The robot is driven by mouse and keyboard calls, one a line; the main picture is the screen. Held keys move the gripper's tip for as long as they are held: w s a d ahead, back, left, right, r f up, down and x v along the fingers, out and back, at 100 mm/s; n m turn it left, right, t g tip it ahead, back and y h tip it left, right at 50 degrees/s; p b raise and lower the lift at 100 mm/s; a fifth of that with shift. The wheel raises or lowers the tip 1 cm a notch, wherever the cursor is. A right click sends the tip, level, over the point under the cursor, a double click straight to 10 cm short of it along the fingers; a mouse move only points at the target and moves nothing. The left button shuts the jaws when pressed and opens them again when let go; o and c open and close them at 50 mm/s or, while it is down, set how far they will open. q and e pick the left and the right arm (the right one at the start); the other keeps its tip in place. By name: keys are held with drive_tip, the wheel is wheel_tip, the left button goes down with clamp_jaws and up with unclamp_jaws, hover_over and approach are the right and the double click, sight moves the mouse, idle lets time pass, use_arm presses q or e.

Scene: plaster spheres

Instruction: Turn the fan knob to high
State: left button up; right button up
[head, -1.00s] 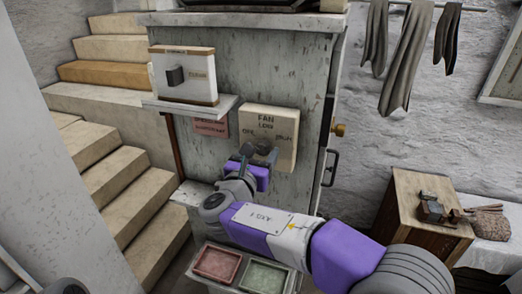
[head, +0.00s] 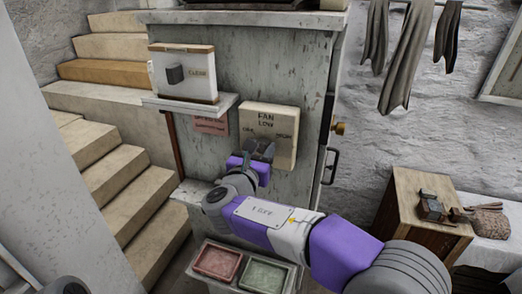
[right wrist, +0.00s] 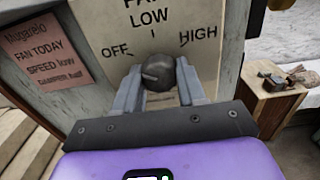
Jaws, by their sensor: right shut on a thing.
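The fan panel (head: 284,124) is a cream box on the grey cabinet, marked FAN, OFF, LOW and HIGH. Its dark round knob (right wrist: 160,72) sits below the LOW mark in the right wrist view. A pale mark shows on the knob's left part, but I cannot tell exactly where it points. My right gripper (right wrist: 158,84), purple with grey fingers, is shut on the knob, one finger on each side. In the head view the right gripper (head: 262,152) hides most of the knob. My left gripper is out of view.
A pink note (right wrist: 44,48) left of the panel reads FAN TODAY, SPEED low. Above it, a shelf (head: 190,104) holds a white box (head: 184,74) with a dark knob. Red (head: 217,261) and green (head: 264,275) trays lie below my right arm.

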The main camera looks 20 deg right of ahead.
drive_tip(key=shift+f+m+b, duration=0.15)
drive_tip(key=shift+m+b, duration=0.85)
drive_tip(key=shift+b, duration=0.2)
drive_tip(key=m+b, duration=0.9)
drive_tip(key=m, duration=0.1)
drive_tip(key=m+b, duration=0.5)
drive_tip(key=m, duration=0.1)
drive_tip(key=m+b, duration=0.2)
drive_tip(key=m, duration=0.2)
drive_tip(key=shift+r, duration=0.2)
drive_tip(key=shift+r+m+b, duration=0.1)
drive_tip(key=shift+m+b, duration=0.45)
drive_tip(key=shift+m, duration=0.25)
drive_tip(key=o, duration=1.1)
drive_tip(key=shift+c, duration=0.2)
